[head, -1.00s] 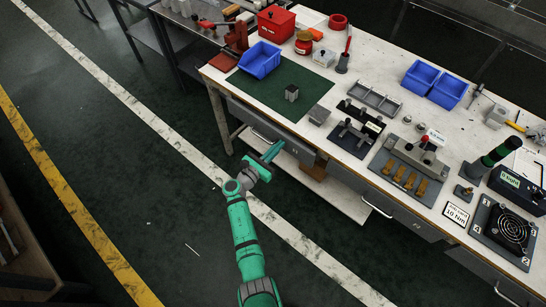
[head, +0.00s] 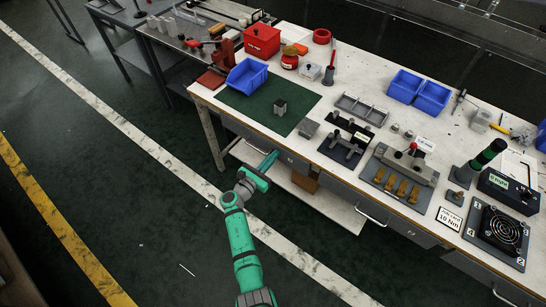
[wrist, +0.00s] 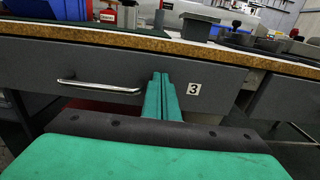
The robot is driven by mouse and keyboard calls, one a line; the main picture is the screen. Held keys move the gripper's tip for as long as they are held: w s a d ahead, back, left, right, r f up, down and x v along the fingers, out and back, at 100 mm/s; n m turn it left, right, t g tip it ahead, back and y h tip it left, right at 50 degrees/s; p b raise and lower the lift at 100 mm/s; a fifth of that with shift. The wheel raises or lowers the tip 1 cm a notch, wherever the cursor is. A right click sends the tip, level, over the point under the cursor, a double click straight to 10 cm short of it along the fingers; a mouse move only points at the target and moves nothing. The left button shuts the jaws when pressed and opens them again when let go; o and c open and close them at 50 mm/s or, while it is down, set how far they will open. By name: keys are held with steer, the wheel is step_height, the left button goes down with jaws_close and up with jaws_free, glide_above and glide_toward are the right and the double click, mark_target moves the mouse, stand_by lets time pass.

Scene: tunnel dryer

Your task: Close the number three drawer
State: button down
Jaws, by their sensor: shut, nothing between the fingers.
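The number three drawer (wrist: 100,70) has a dark grey front with a chrome bar handle (wrist: 95,86) and a white "3" label (wrist: 193,89). It sits under the workbench's wooden edge. In the head view its front (head: 290,160) is partly hidden by my arm. The front looks close to flush with the bench, but I cannot tell whether a small gap is left. My gripper (wrist: 161,76) is shut and empty. Its green fingertips are at the drawer front, between handle and label; I cannot tell whether they touch. It also shows in the head view (head: 272,157).
The workbench top (head: 330,100) holds blue bins (head: 247,74), a red box (head: 262,40), a green mat (head: 290,95) and fixtures. Another drawer (head: 385,205) lies to the right. A low shelf (head: 320,205) runs beneath. The floor left of the bench is clear.

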steer(key=v, duration=1.1)
steer(key=s+d+f+m+g+y, duration=0.1)
steer(key=s+d+f+m+y, duration=0.1)
steer(key=s+f, duration=0.4)
steer(key=s+d+f+m+g+y, duration=0.1)
steer(key=s+d+f+m+y, duration=0.15)
steer(key=s+f, duration=0.3)
steer(key=s+a+f+m+g+y, duration=0.15)
steer(key=s+m+y, duration=0.3)
steer(key=s, duration=0.85)
steer(key=s+a+r+m+t+y, duration=0.2)
steer(key=s+r+m+y, duration=0.1)
steer(key=s+r+m, duration=0.75)
steer(key=s+r+m+t, duration=0.1)
steer(key=s+r+m, duration=0.2)
steer(key=r, duration=0.6)
steer(key=s+d+r+m+t, duration=0.1)
steer(key=s+r+m, duration=0.3)
steer(key=r, duration=0.6)
steer(key=shift+s+d+r+m+t, duration=0.2)
steer(key=shift+d+m+t, duration=0.1)
steer(key=shift+m+t, duration=0.3)
